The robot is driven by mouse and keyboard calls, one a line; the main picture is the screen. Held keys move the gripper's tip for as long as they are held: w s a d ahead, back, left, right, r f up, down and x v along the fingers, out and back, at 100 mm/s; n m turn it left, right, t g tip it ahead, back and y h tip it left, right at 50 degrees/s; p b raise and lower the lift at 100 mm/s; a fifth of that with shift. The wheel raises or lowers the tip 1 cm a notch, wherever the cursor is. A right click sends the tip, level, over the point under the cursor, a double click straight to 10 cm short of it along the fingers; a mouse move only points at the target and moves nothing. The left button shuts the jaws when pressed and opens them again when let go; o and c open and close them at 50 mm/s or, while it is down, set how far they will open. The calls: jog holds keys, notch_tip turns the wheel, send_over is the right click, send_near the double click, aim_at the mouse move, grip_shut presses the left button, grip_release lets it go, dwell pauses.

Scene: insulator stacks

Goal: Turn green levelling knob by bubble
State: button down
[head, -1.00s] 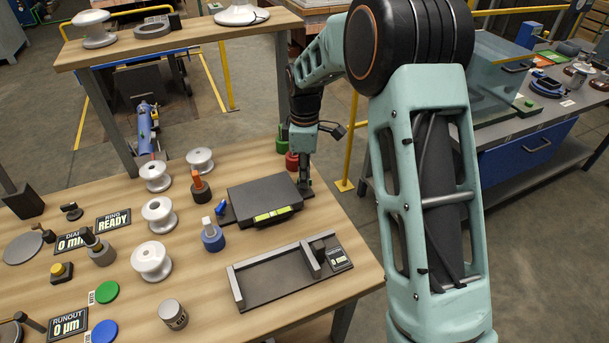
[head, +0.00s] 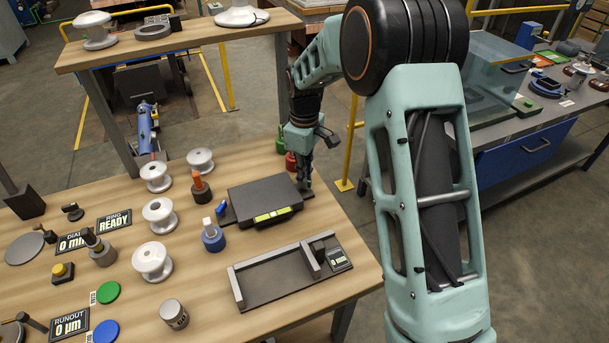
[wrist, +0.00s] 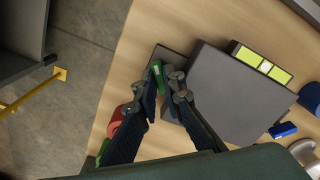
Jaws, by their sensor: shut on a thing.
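A dark grey levelling plate (head: 263,198) lies on the wooden table, and it also shows in the wrist view (wrist: 225,95). A yellow-green bubble vial (head: 272,214) sits along its near edge, also seen in the wrist view (wrist: 262,62). The green knob (wrist: 157,76) stands at the plate's corner side, between my fingertips. My gripper (head: 305,186) points down at the plate's right side. In the wrist view my gripper (wrist: 161,84) is shut on the green knob; the fingers partly hide it. A blue knob (head: 221,209) is on the plate's opposite side.
A red pot (head: 291,161) and a green pot (head: 281,138) stand close behind my gripper. A dark fixture with a display (head: 285,278) lies in front of the plate. White insulators (head: 152,261) and a blue-based post (head: 213,238) stand left. The table's right edge is close.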

jog(key=c, duration=2.3)
grip_release()
notch_tip(320, 180, up, 12)
jog(key=shift+r, duration=0.1)
